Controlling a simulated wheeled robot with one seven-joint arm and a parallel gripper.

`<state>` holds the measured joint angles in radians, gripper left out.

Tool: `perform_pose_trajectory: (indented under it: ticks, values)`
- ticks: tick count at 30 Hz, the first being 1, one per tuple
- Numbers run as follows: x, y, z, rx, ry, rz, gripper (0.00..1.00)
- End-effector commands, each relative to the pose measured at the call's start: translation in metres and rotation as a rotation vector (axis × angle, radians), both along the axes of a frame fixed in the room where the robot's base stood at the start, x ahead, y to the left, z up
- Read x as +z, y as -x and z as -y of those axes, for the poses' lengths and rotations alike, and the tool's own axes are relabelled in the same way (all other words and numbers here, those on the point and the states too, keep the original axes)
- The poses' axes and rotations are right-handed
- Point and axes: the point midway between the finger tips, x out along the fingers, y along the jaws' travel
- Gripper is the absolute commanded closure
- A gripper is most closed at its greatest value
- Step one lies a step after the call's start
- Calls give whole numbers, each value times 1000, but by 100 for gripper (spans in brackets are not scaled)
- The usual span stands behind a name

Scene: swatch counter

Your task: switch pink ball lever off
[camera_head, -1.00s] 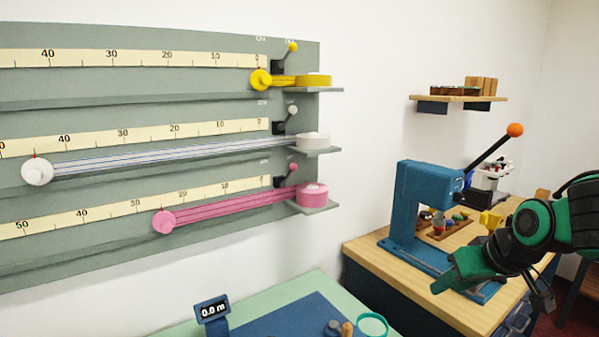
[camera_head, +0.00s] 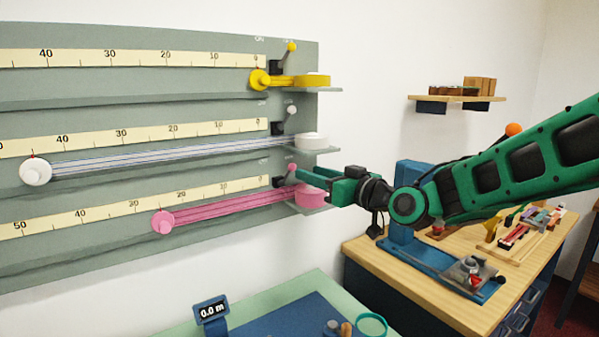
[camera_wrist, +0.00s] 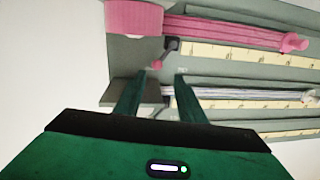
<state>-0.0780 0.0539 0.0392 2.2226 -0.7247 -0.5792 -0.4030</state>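The pink ball lever (camera_head: 292,167) has a dark base on the grey board and tilts up and to the right in the head view. In the wrist view its pink ball (camera_wrist: 158,64) shows just past the fingertips, roughly between them. My gripper (camera_head: 304,178) is at the board's right edge, close to the lever; in the wrist view my gripper (camera_wrist: 162,73) has its two fingers apart with nothing between them. I cannot tell whether a finger touches the ball. The pink spool (camera_head: 309,200) sits just below the gripper, partly hidden by it.
A pink band (camera_head: 235,206) runs left from the spool along a number scale. Above are a white ball lever (camera_head: 292,110) and a yellow ball lever (camera_head: 292,47), with small shelves (camera_head: 322,150) jutting out. A wooden bench (camera_head: 430,290) stands at right.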

Motion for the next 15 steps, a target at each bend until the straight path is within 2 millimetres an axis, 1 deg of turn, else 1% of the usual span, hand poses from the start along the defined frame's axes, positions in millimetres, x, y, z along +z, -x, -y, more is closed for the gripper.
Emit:
perform_pose_trajectory:
  ticks: [1, 3, 9, 15]
  values:
    - [-1, -7, -7, 3, 1, -1, 64]
    - [-1, -17, -16, 3, 1, -1, 64]
    - [-1, -40, -35, 1, 1, -1, 64]
    - [-1, -52, -44, -1, 1, -2, 64]
